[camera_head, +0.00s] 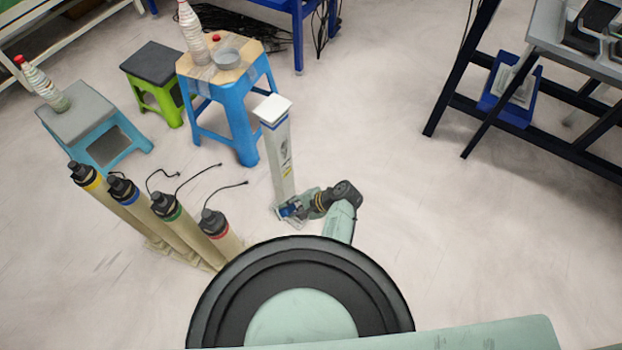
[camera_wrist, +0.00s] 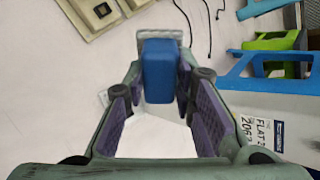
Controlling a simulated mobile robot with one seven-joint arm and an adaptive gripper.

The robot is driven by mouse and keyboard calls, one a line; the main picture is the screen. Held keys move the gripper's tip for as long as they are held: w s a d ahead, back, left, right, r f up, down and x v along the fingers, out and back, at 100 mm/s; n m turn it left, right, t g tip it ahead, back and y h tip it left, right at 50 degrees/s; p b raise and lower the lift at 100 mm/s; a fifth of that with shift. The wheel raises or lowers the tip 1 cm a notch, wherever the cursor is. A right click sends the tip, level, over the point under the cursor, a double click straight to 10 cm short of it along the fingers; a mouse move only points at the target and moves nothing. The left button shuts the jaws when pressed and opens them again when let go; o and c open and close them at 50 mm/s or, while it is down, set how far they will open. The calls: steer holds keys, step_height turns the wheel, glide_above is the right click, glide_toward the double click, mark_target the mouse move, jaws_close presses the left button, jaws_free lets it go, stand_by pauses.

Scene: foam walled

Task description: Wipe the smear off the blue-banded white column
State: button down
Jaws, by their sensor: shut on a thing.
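The white column (camera_head: 280,160) stands upright on the floor, with a blue band just under its white cap. A dark grey mark shows midway up its front face, with a yellow label below it. I cannot tell whether that mark is the smear. My gripper (camera_head: 287,210) is low at the column's foot in the head view. It is shut on a blue block (camera_wrist: 160,70), held between the purple-padded fingers (camera_wrist: 160,88) in the wrist view. I cannot tell whether the block touches the column. A printed label (camera_wrist: 262,132) shows right of the fingers.
Several banded cylinders (camera_head: 175,215) with loose black cables stand left of the column. A blue stool (camera_head: 235,115) carrying a bottle and bowl is close behind it. A green stool (camera_head: 158,85) and grey-topped stool (camera_head: 80,115) stand farther left. Floor to the right is clear up to a dark rack (camera_head: 470,105).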

step_height(320, 180, up, 4)
steer(key=w+d+m+t+y, duration=0.2)
steer(key=m+t, duration=0.5)
steer(key=t, duration=0.3)
glide_toward(281, 156)
steer(key=shift+w+a+f+y+b, duration=0.1)
steer(key=shift+w+a+f+b, duration=0.15)
steer(key=shift+w, duration=0.3)
steer(key=shift+w+a+f+y+b, duration=0.1)
steer(key=shift+w+a+f+b, duration=0.15)
steer(key=shift+w, duration=0.3)
steer(key=shift+w+a+f+y+b, duration=0.15)
steer(key=shift+w+a, duration=0.15)
steer(key=shift+w, duration=0.25)
steer(key=shift+a+b+x, duration=0.25)
steer(key=shift+b+x, duration=0.05)
steer(key=shift+x, duration=2)
steer(key=shift+s+d+r, duration=0.1)
steer(key=shift+s+r, duration=0.1)
